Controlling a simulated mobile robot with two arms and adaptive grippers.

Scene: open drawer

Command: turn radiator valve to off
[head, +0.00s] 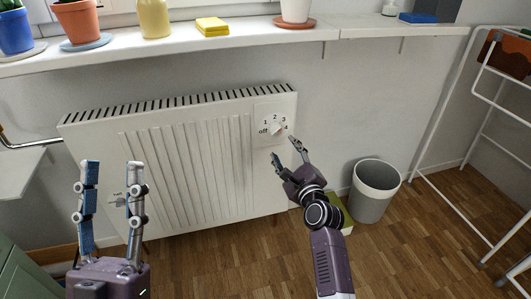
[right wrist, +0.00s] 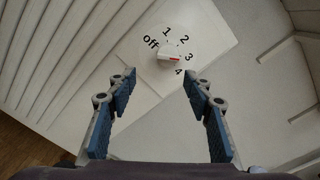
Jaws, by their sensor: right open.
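The radiator valve (head: 277,128) is a white round knob on a white dial at the radiator's upper right corner. In the right wrist view the knob (right wrist: 168,57) has a red mark pointing right, about at 3. The dial reads off, 1, 2, 3 and 4. My right gripper (head: 286,150) is open and empty, just below the dial in the head view. In the right wrist view its fingertips (right wrist: 159,78) are apart, below the knob, with no visible contact. My left gripper (head: 112,167) is open and empty, in front of the radiator's left part.
The white radiator (head: 185,165) hangs below a windowsill (head: 240,40) bearing pots, a yellow vase (head: 153,18) and a yellow sponge (head: 212,26). A grey bin (head: 374,192) stands right of my right arm. A white rack (head: 440,120) is at far right.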

